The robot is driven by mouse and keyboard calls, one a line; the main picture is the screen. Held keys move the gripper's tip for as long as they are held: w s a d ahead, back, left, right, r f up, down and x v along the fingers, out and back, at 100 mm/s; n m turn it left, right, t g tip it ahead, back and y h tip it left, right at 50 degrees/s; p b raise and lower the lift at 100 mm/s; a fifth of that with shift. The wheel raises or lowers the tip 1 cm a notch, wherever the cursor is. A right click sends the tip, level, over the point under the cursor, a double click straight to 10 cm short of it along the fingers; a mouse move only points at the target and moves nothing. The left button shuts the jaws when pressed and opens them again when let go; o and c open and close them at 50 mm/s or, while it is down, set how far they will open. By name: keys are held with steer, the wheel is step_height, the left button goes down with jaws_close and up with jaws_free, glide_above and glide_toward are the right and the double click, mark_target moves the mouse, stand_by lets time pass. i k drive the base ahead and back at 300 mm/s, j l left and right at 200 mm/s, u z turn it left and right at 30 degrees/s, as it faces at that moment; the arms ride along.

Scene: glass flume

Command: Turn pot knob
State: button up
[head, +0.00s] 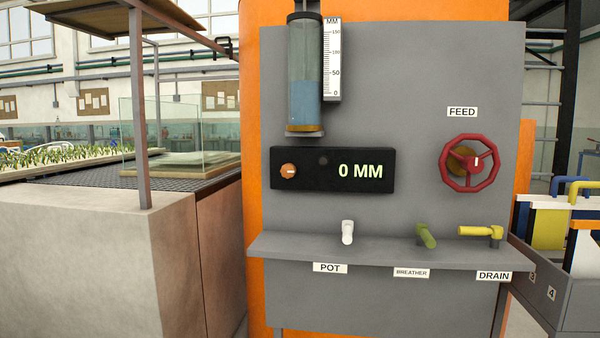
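The pot knob is a small white lever handle (347,232) on the grey panel's shelf, just above the POT label (330,268). It points toward me and slightly down. Above it is a black box (332,190) with a green display reading 0 MM and a round orange knob (289,171) at its left end. A clear cylinder (303,75) holding blue liquid stands above the box beside a white scale (332,60). My gripper is not in view.
A red FEED handwheel (470,163) is at the panel's right. A green BREATHER lever (426,236) and a yellow DRAIN lever (480,231) share the shelf (385,249). A concrete-sided flume (80,250) stands left; a grey rack (556,300) stands right.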

mark_target(288, 170)
steer(key=i+j+u, duration=0.15)
steer(key=i+j, duration=0.6)
